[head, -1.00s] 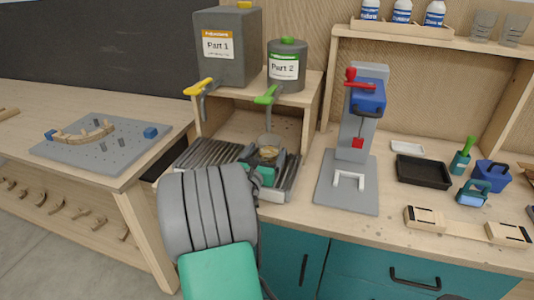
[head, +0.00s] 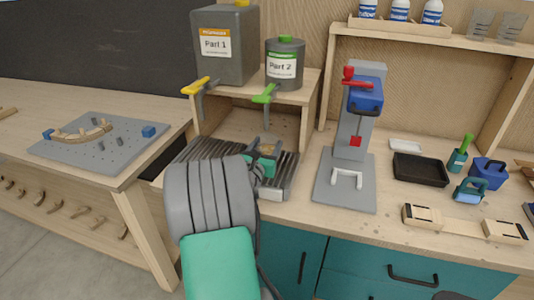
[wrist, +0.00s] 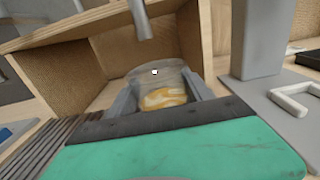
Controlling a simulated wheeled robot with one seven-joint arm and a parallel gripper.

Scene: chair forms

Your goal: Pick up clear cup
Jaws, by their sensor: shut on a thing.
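The clear cup (wrist: 160,90) stands between the two fingers of my gripper (wrist: 165,98) in the wrist view. It is see-through, with a yellowish and white swirled content at its bottom. My gripper is shut on it. In the head view the cup (head: 268,143) shows faintly just beyond my gripper (head: 266,158), above the dark ribbed grate (head: 286,178) and below the dispenser spouts. My arm hides part of the grate, and I cannot tell whether the cup touches it.
Above are the Part 1 container (head: 222,45) with a yellow tap and the Part 2 container (head: 284,65) with a green tap. A grey press (head: 350,150) with a blue head stands to the right. A black tray (head: 420,169) lies further right. Clear cups (head: 480,24) stand on the upper shelf.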

